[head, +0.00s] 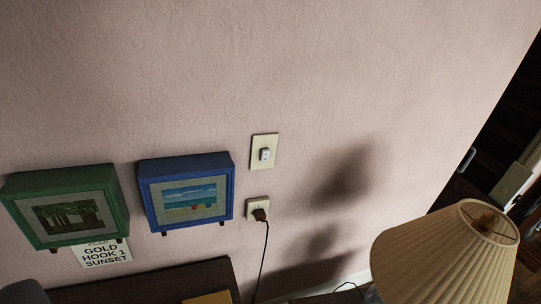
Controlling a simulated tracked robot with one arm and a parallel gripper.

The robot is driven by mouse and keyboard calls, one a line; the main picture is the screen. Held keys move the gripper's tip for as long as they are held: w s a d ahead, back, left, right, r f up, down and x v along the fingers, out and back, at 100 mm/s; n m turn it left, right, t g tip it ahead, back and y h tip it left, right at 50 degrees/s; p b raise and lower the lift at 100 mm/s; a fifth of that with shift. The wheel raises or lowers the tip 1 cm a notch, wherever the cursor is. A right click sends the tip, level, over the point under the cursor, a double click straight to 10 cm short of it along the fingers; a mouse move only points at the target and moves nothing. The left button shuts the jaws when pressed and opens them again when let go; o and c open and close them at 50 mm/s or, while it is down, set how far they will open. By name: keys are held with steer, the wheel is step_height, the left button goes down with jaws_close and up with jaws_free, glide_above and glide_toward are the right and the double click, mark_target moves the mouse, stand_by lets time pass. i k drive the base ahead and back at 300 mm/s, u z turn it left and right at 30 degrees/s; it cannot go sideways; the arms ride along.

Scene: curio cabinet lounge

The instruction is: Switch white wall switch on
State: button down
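The white wall switch (265,154) sits on a cream plate on the pink wall, near the middle of the head view. It is a small rocker or toggle; whether it is on or off is too small to tell. My gripper is not in view, and nothing is seen touching the switch.
Below the switch, an outlet (251,208) holds a brown plug (259,214) with a hanging cord. A blue framed picture (186,191) and a green framed picture (66,206) stick out at left. A pleated lampshade (446,262) stands lower right. The wall above is bare.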

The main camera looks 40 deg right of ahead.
mark_target(265, 154)
steer(key=i, duration=0.85)
steer(key=u, duration=0.1)
